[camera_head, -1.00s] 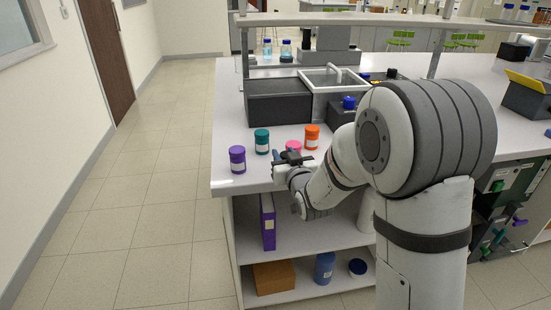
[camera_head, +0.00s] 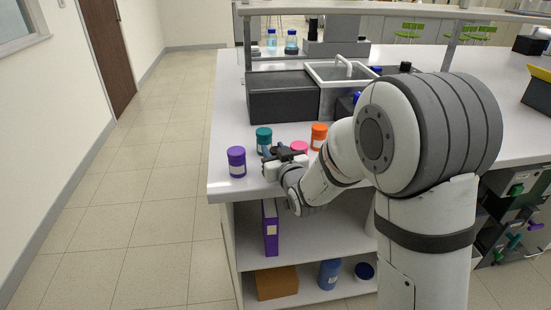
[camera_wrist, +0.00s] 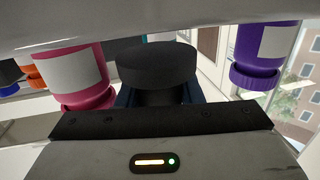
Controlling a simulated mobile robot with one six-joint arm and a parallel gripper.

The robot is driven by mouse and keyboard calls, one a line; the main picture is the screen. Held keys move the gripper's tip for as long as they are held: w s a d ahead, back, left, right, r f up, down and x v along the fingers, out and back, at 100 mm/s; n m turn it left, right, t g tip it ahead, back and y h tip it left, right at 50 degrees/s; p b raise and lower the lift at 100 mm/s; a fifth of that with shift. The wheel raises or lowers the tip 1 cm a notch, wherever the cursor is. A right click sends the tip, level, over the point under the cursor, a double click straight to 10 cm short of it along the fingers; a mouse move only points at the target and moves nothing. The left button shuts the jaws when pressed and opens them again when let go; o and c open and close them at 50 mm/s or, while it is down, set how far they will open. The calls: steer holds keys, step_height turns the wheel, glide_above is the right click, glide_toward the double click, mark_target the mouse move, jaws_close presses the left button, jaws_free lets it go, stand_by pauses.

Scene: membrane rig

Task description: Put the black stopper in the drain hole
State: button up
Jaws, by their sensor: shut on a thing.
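My gripper (camera_wrist: 157,97) is shut on the black stopper (camera_wrist: 157,63), a wide dark disc with a narrower part between the dark blue fingers. In the head view my gripper (camera_head: 277,153) is over the near left part of the white bench, between the purple jar and the pink jar. The stopper cannot be told apart from the dark gripper parts there. A sink (camera_head: 343,72) with a white rim and tap is farther back, behind and right of my gripper. The drain hole does not show in either view.
A purple jar (camera_head: 237,162), a teal jar (camera_head: 264,139), a pink jar (camera_head: 299,148) and an orange jar (camera_head: 318,135) stand close around my gripper. A dark box-like block (camera_head: 283,98) is left of the sink. A shelf (camera_head: 372,10) spans above the bench.

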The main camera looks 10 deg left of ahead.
steer(key=shift+f, duration=1.15)
steer(key=shift+f+b, duration=0.2)
steer(key=shift+b, duration=0.1)
steer(key=o, duration=0.8)
steer(key=shift+r, duration=0.1)
steer(key=shift+c, duration=0.2)
